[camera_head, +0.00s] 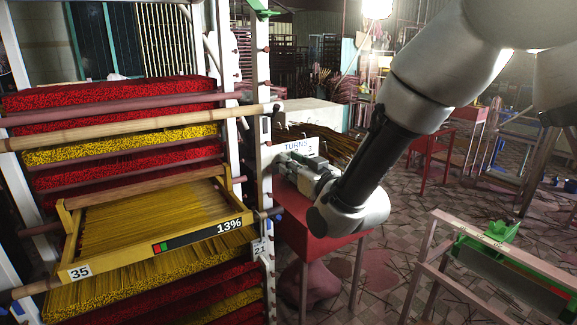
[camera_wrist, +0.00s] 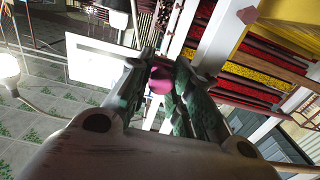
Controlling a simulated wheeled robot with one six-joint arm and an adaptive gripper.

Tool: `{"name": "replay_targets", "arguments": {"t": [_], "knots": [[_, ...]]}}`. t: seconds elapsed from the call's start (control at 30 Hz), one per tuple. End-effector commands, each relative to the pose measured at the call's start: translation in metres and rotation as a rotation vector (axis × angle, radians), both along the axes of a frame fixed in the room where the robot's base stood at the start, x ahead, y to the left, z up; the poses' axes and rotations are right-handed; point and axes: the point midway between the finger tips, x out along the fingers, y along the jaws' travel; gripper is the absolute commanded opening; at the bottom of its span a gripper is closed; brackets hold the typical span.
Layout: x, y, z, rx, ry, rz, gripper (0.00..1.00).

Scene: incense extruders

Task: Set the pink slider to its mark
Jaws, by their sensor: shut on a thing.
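In the camera_wrist view a pink slider knob (camera_wrist: 161,79) shows between the two dark green fingers of my gripper (camera_wrist: 160,82). The fingers are closed on it, and only part of the knob is visible. In the camera_head view my gripper (camera_head: 298,168) reaches in from the right, in front of a small white panel (camera_head: 297,146) lettered TURNS. There the knob is hidden, and I cannot make out the slider's track or its mark. The panel's lower text is partly covered by my gripper.
A red table (camera_head: 318,232) stands below my gripper. To its left is a rack with red and yellow incense bundles and a yellow tray (camera_head: 205,249) labelled 13% and 35. A wooden frame with a green part (camera_head: 487,236) is at lower right. Tiled floor lies between.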

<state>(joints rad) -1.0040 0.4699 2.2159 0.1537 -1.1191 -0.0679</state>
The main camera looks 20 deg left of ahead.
Motion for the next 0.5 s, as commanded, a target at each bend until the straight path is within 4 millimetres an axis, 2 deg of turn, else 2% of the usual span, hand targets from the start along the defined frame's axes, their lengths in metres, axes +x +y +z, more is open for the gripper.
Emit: {"name": "replay_targets", "arguments": {"t": [0.1, 0.2, 0.47, 0.5], "knots": [[0.018, -0.016, 0.0, 0.001, -0.001, -0.007, 0.0], [0.025, -0.022, 0.0, 0.001, -0.001, -0.005, 0.0], [0.025, -0.022, 0.001, 0.001, 0.0, -0.001, 0.0], [0.025, -0.022, 0.001, 0.001, 0.0, -0.001, 0.23]]}}
